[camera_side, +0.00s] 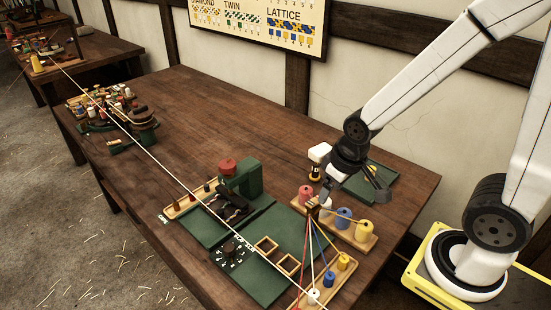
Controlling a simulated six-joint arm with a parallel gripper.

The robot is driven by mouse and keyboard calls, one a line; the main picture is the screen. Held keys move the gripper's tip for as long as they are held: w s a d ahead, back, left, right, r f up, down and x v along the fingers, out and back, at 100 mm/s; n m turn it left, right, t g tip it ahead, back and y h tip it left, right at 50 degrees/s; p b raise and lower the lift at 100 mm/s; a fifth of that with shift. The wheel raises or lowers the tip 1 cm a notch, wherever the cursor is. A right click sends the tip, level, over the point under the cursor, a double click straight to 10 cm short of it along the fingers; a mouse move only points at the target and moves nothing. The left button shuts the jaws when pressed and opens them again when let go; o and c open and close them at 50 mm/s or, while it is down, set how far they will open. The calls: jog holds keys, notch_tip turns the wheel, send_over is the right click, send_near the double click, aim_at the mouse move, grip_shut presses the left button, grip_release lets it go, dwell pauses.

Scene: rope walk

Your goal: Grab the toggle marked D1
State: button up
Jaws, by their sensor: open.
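I cannot read a D1 mark on anything, so I cannot tell which piece is that toggle. Small coloured pegs stand in a light wooden strip (190,203) on the left of the green machine (243,180). My gripper (354,188) is open and points down over the right part of the bench, near a wooden rack (352,236) of coloured spools. I see nothing between the fingers.
A long white rope (150,155) runs diagonally along the bench. Clear wood (210,115) lies behind the machine.

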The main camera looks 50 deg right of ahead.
jog(key=shift+r, duration=0.1)
jog(key=shift+w+v, duration=0.55)
jog(key=shift+v, duration=1.8)
jog(key=w+d+m+t+y, duration=0.45)
jog(key=w+d+m, duration=0.25)
jog(key=d+m, duration=0.65)
jog(key=w+d+m+t+y, duration=0.3)
jog(key=w+d+m+y, duration=0.35)
jog(key=d+m, duration=0.7)
jog(key=h, duration=0.1)
send_near(315, 172)
jog(key=w, duration=0.1)
jog(key=w+a, duration=0.1)
jog(key=w, duration=0.1)
jog(key=shift+w+a+r+g, duration=0.25)
jog(key=shift+a+r, duration=0.05)
jog(key=shift+f, duration=0.6)
jog(key=shift+x, duration=1.3)
